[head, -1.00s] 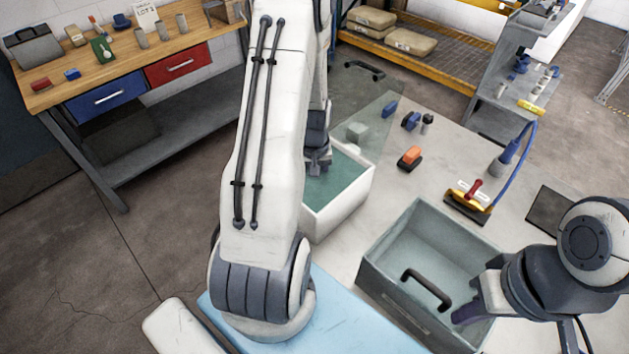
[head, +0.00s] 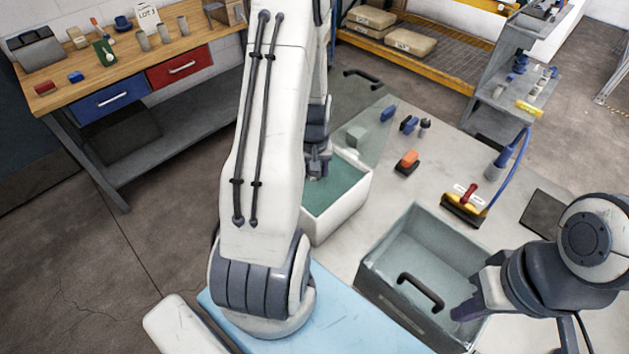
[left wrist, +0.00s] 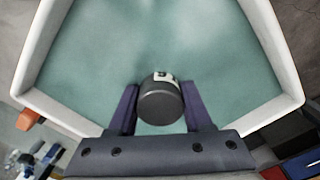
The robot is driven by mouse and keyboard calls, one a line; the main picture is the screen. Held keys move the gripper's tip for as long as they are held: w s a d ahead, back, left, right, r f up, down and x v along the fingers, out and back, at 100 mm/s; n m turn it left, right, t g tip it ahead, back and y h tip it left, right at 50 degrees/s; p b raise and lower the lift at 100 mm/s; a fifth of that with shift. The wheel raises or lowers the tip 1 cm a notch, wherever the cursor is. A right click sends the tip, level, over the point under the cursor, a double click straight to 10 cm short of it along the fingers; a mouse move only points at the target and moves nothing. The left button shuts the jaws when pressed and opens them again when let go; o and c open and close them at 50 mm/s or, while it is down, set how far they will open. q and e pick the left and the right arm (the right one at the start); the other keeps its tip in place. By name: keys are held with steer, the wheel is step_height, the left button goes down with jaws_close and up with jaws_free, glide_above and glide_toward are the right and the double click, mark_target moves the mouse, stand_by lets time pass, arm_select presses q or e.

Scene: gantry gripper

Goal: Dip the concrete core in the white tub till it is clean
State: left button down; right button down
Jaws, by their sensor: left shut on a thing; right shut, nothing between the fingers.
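The white tub (head: 335,226) stands on the grey table, filled with teal liquid (head: 335,188). My left gripper (head: 318,172) is over the tub. In the left wrist view my left gripper (left wrist: 160,108) is shut on the concrete core (left wrist: 160,106), a dark grey cylinder with a white label on its far side. I cannot tell how deep the core is or whether it touches the liquid. The core is not clearly visible in the head view. My right gripper (head: 470,308) is shut and empty, at the near right side of the grey bin (head: 385,270).
The bin has a black handle (head: 421,292). A clear panel (head: 372,130) with a black handle stands behind the tub. A wooden bench (head: 130,60) is at the left.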

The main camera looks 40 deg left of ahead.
arm_select(q)
step_height(320, 180, up, 11)
steer(key=p, duration=0.8)
steer(key=shift+r+p, duration=0.15)
steer(key=shift+p, duration=0.2)
stand_by(0.6)
